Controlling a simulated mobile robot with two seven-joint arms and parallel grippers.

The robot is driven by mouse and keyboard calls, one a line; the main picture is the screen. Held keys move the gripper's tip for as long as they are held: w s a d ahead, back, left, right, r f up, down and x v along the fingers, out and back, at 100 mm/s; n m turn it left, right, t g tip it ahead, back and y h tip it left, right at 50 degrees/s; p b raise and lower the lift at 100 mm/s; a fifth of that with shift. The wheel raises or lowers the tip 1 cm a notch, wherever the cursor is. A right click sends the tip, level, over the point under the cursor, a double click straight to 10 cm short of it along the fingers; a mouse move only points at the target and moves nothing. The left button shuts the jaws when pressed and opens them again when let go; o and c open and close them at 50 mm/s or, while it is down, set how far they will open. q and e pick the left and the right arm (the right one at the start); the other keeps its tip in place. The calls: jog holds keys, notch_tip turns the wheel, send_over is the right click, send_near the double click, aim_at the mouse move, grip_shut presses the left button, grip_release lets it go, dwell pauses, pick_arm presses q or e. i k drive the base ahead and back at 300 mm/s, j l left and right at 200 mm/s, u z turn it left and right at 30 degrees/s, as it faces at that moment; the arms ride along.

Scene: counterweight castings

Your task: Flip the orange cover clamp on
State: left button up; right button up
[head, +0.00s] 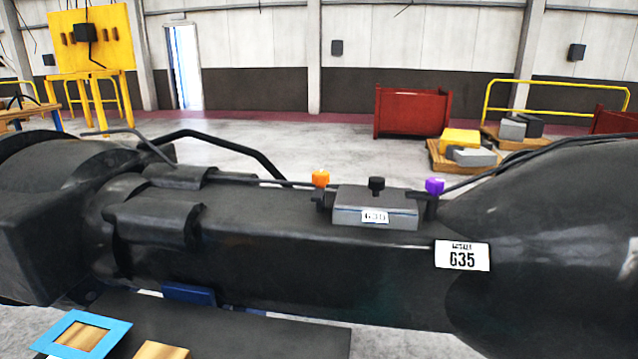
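The orange cover clamp (320,178) sits at the left end of a grey box (375,207) on top of the large black casting (310,250). A dark stem or bracket shows just below the clamp. A black knob (377,184) stands at the middle of the box's top, and a purple clamp (434,186) is at its right end. The box carries a small white label. Whether the orange clamp is on or off cannot be told from this view. Neither of my grippers is in view.
A white 635 plate (462,255) is on the casting's right side. A dark curved bar (225,141) and cables run behind the box. A blue frame (79,336) lies at the lower left. A red bin (411,112) and yellow rails (556,84) stand far back.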

aim_at(320, 178)
jog(key=k+j+u, duration=0.1)
jog(key=j+u, duration=0.2)
jog(key=j, duration=0.3)
jog(key=k+j+u, duration=0.1)
jog(key=j+u, duration=0.15)
jog(key=j, duration=0.35)
